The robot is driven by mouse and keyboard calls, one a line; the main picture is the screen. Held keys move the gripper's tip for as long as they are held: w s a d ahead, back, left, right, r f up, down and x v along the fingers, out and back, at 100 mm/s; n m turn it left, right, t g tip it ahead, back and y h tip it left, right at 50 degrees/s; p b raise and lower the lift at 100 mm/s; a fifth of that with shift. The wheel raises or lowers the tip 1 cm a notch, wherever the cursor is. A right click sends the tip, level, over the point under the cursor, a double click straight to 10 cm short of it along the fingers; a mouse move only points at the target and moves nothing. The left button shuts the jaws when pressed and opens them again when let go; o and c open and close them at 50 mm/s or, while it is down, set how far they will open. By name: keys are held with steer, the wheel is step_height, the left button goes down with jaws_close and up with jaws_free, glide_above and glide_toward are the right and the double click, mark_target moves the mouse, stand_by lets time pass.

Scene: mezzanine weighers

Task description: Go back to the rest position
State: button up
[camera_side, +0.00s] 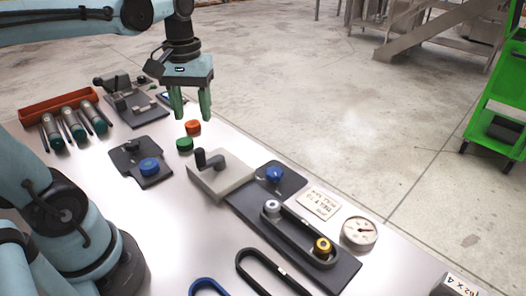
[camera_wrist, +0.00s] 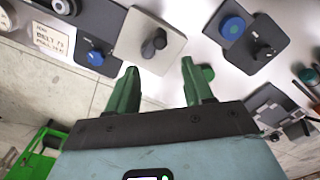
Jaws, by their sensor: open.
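My gripper (camera_side: 191,103) hangs above the table with its two green fingers pointing down, apart and with nothing between them. It is raised over the far edge of the table, near the orange cap and the green cap. In the wrist view, both green fingers (camera_wrist: 161,92) show spread apart, with the table beyond them. The grey block with a dark crank handle (camera_side: 222,176) stands nearby on the table; it also shows past the fingertips in the wrist view (camera_wrist: 135,40).
An orange cap (camera_side: 193,127) and green cap (camera_side: 185,144) lie below my gripper. A plate with a blue knob (camera_side: 149,166), a belt-and-pulley board (camera_side: 252,212), a round gauge (camera_side: 359,232) and an orange tray (camera_side: 60,105) stand on the table. A green cart (camera_side: 497,120) stands beyond.

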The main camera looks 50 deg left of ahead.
steer(key=shift+r, duration=0.25)
steer(key=d+f+m+t, duration=0.5)
steer(key=d+m+t, duration=0.2)
steer(key=m, duration=0.1)
steer(key=shift+w+d+f, duration=0.2)
steer(key=shift+w+f, duration=0.05)
steer(key=shift+f, duration=0.05)
stand_by(1.5)
steer(key=n+g, duration=0.7)
steer(key=n, duration=0.7)
glide_toward(199, 149)
steer(key=shift+f, duration=5.55)
